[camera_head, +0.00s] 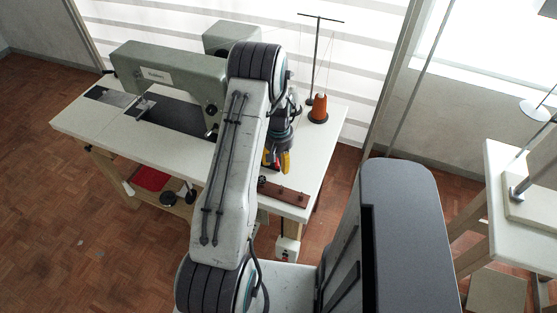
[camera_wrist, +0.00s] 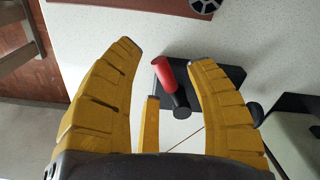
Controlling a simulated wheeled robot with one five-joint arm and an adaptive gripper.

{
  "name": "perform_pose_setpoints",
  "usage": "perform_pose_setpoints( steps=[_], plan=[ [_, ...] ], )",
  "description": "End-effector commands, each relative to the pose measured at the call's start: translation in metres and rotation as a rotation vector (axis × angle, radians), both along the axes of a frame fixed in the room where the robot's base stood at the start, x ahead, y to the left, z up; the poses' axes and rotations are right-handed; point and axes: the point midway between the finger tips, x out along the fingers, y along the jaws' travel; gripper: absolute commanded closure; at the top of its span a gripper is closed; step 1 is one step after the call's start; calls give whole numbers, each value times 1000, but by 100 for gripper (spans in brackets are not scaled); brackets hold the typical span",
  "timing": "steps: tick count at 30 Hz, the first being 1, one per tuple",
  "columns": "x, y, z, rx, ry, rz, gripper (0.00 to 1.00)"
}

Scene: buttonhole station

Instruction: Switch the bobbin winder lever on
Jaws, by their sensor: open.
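The bobbin winder lever (camera_wrist: 166,74) shows in the wrist view as a red cylinder with a black part at its lower end. It is at a dark block (camera_wrist: 218,76) on the pale tabletop. My gripper (camera_wrist: 165,56) is open, its yellow fingers spread on either side of the lever in the picture. I cannot tell whether a finger touches it. In the head view my gripper (camera_head: 277,163) points down over the right part of the sewing table, and my arm hides much of the area around it. The lever is not clear there.
A grey-green sewing machine (camera_head: 170,72) stands on the white table (camera_head: 80,121), left of my arm. An orange thread cone (camera_head: 319,106) stands behind my gripper beside a thin thread stand (camera_head: 315,60). A brown strip (camera_head: 284,193) lies near the table's front edge. Another table stands right.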

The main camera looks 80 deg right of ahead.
Motion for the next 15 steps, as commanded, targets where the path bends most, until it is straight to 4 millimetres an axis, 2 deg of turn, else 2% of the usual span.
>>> perform_pose_setpoints(
  steps=[4,15],
  plan=[
    [0,0,0,0,0,0,48],
    [0,0,0,0,0,0,81]
  ],
)
